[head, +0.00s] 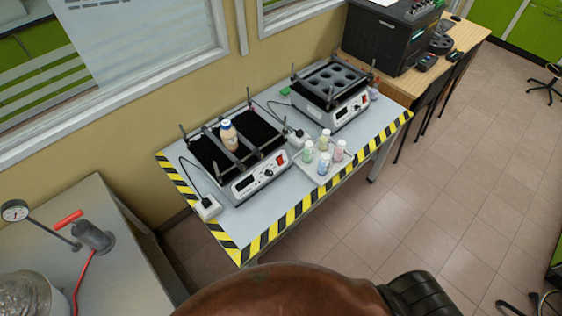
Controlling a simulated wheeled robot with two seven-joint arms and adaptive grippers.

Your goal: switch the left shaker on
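The left shaker (255,181) stands on the grey table with yellow-black striped edges. It has a black platform with upright posts and bars, and a white front panel. The panel has a small dark display, knobs and a red switch (281,159) at its right end. I cannot tell the switch's position or whether the display is lit. A bottle with a blue-and-white top and tan contents (229,136) stands upright on the platform between the bars. Neither of my grippers is in view.
A second shaker (346,113) with a round-holed rack stands to the right. Several small capped bottles stand on a light tray (322,172) in front. White socket boxes (208,207) with cables sit beside the left shaker. The striped front table edge (285,222) is mostly clear.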

